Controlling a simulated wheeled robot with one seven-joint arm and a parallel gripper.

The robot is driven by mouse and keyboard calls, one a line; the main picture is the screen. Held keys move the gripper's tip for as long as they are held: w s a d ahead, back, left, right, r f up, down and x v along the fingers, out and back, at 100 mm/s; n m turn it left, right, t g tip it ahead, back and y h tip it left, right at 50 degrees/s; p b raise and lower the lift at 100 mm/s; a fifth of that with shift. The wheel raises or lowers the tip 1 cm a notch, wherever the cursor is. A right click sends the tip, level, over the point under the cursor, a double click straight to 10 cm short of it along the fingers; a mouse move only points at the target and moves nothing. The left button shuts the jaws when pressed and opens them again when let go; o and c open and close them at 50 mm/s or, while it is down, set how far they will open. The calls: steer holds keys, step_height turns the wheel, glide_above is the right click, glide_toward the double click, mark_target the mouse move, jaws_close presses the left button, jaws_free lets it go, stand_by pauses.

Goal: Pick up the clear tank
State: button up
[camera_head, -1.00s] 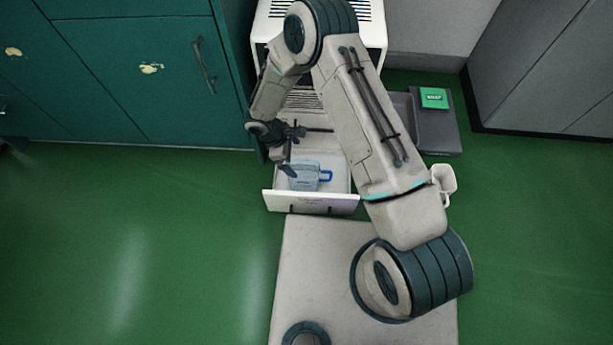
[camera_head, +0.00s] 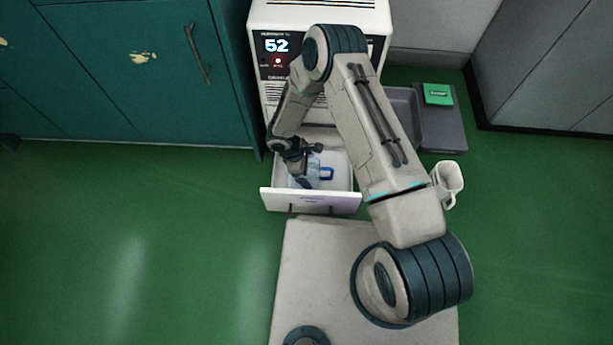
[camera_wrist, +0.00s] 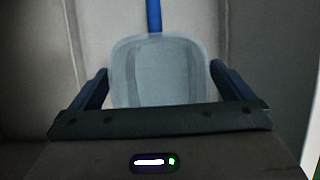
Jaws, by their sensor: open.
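The clear tank (camera_head: 311,175) is a pale bluish see-through container with a blue handle. It sits in the pulled-out white drawer (camera_head: 311,201) of a white machine. My gripper (camera_head: 304,180) is over the drawer at the tank, hiding part of it in the head view. In the wrist view the tank (camera_wrist: 160,72) lies between the two dark fingers of my gripper (camera_wrist: 159,88), one on each side. The fingers are open, with a narrow gap showing near each side. The blue handle runs up from the tank's far side in the wrist view.
The white machine (camera_head: 277,18) has a lit display reading 52. A teal cabinet (camera_head: 130,85) stands to its left. A grey tray (camera_head: 443,128) with a green box (camera_head: 437,94) lies on the floor at right. Green floor is clear at left.

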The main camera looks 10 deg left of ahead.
steer(key=shift+d+f, duration=0.15)
steer(key=shift+f, duration=0.25)
steer(key=shift+r, duration=0.1)
steer(key=c, duration=1.4)
steer(key=shift+c, duration=0.4)
steer(key=shift+r, duration=0.15)
